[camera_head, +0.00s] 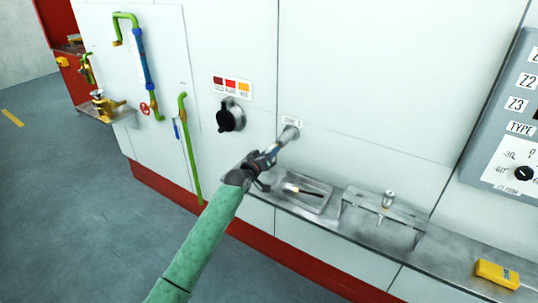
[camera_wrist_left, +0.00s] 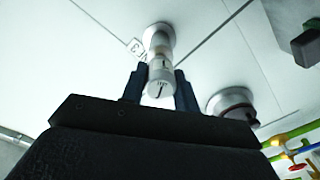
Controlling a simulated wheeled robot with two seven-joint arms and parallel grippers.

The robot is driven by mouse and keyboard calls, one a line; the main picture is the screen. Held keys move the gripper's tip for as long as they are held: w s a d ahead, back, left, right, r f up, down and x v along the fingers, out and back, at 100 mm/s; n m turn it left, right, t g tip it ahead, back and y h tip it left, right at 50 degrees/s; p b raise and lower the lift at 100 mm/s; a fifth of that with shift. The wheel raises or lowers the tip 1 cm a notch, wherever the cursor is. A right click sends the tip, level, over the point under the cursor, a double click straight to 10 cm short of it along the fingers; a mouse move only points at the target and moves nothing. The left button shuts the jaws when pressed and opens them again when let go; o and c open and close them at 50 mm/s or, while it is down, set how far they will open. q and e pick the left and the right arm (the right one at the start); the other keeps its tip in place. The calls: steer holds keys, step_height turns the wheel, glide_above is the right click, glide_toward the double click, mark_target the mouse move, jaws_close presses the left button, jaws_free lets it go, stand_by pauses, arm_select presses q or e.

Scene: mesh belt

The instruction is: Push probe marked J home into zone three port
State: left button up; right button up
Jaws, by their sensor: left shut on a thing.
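My left gripper (camera_head: 266,160) is shut on a metallic probe (camera_wrist_left: 161,80), held between its two dark fingers (camera_wrist_left: 160,88) in the left wrist view. A dark J-shaped mark shows on the probe's near end. The probe's far end meets the round metal port (camera_wrist_left: 158,34) on the white wall panel. This port (camera_head: 289,132) sits under a small label, hard to read in the head view; a 3 shows on it in the wrist view. I cannot tell how deep the probe sits. My right gripper is not in view.
A black knob (camera_head: 230,116) is left of the port. A yellow device (camera_head: 497,274) lies at the right.

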arm_select(q)
steer(key=shift+w+d, duration=0.35)
steer(key=shift+w, duration=0.05)
steer(key=o, duration=1)
steer(key=shift+s+a+f+b, duration=0.15)
steer(key=shift+s+a+b, duration=0.2)
steer(key=shift+b, duration=0.1)
steer(key=shift+b+v, duration=1.15)
steer(key=shift+v, duration=2.25)
